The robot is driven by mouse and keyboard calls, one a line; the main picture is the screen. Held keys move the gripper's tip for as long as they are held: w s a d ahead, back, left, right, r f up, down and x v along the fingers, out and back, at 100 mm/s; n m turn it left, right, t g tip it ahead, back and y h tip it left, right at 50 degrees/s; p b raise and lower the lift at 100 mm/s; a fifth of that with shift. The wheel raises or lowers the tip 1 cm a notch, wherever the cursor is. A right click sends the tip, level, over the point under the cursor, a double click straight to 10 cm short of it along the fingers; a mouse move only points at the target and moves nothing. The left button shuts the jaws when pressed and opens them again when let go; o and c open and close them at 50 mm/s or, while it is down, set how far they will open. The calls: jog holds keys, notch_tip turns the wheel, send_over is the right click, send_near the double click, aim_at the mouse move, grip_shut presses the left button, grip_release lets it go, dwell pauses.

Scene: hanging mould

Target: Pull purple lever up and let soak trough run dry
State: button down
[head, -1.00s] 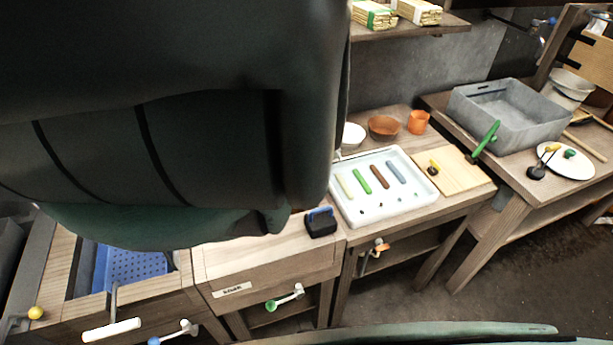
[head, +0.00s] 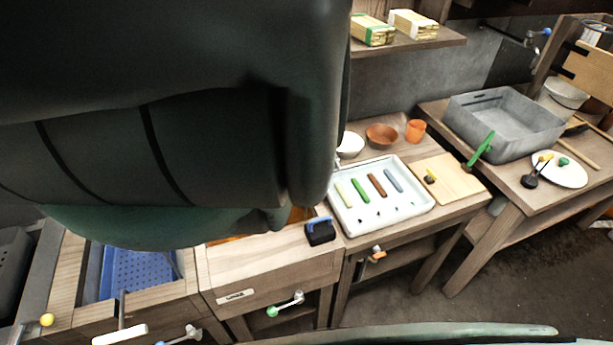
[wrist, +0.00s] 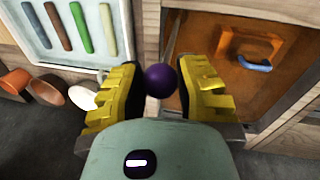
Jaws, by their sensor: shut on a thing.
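In the wrist view, the yellow fingers of my gripper (wrist: 160,92) are shut on the round knob of the purple lever (wrist: 161,80). A thin rod runs from behind the knob along the wood. The soak trough (wrist: 200,75) lies just beyond, with an orange-brown inside; I cannot tell how much liquid it holds. In the head view, the trough (head: 255,268) is a wooden box with a small label on its front. My arm hides the gripper, the purple lever and most of the trough's opening there; only an orange strip shows.
A black block with a blue handle (head: 320,230) sits on the trough's right side. A white tray (head: 418,208) with coloured bars stands to the right, a blue perforated basin (head: 137,275) to the left. A grey tub (head: 505,122) is farther right. Several other levers stick out in front.

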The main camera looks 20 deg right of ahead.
jog(key=c, duration=0.6)
grip_release()
jog(key=shift+r, duration=0.2)
jog(key=shift+w+r, duration=0.1)
jog(key=shift+r, duration=0.25)
jog(key=shift+a+r, duration=0.2)
jog(key=shift+r, duration=0.45)
jog(key=shift+s+a+r, duration=0.1)
jog(key=shift+a+r, duration=0.1)
jog(key=shift+r, duration=0.85)
jog(key=shift+s+a+r, duration=0.1)
jog(key=shift+a+r, duration=0.05)
jog(key=shift+r, duration=0.9)
jog(key=shift+s+a+r, duration=0.1)
jog(key=shift+a+r, duration=0.1)
jog(key=shift+r, duration=0.85)
jog(key=r, duration=0.3)
jog(key=shift+a, duration=0.35)
